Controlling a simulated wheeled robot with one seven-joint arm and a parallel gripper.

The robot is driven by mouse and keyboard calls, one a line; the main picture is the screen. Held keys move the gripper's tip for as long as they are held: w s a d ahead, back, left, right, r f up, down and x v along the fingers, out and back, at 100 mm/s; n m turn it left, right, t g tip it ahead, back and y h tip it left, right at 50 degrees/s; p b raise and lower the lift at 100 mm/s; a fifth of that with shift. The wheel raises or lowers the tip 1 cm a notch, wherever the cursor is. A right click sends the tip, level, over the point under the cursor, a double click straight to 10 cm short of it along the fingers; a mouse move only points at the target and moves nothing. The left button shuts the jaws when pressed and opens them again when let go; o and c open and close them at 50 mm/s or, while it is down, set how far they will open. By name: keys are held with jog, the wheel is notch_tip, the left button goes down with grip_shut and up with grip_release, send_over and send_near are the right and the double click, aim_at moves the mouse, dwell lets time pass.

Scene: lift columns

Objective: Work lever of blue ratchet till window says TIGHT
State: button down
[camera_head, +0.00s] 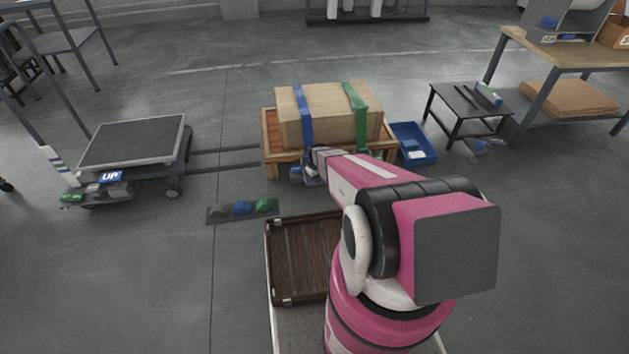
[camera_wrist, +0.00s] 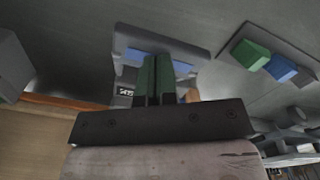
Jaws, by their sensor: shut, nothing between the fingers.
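The wooden crate (camera_head: 328,116) carries a blue strap (camera_head: 302,112) and a green strap (camera_head: 357,104). The blue ratchet (camera_head: 296,173) sits low on the crate's near side, below the blue strap, mostly hidden by my arm's end. In the wrist view its grey lever (camera_wrist: 162,38) spans the upper middle, with blue parts under it. My gripper (camera_wrist: 154,58) is shut and empty, its green fingers reaching over the lever area; I cannot tell whether they touch it. A small dark window (camera_wrist: 125,91) with white letters shows left of the fingers, partly covered and too small to read surely.
The crate stands on a wooden pallet (camera_head: 270,140). A floor plate (camera_head: 217,215) with grey, blue and green blocks lies at front left. A lift cart (camera_head: 133,140) with an UP sign stands left. A blue bin (camera_head: 414,145) and low black table (camera_head: 465,105) stand right.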

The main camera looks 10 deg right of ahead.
jog(key=shift+w+f, duration=0.1)
jog(key=shift+f, duration=1.95)
jog(key=shift+r, duration=3.25)
jog(key=shift+f, duration=0.15)
jog(key=shift+f, duration=3.15)
jog(key=shift+r, duration=3.25)
jog(key=shift+f, duration=0.1)
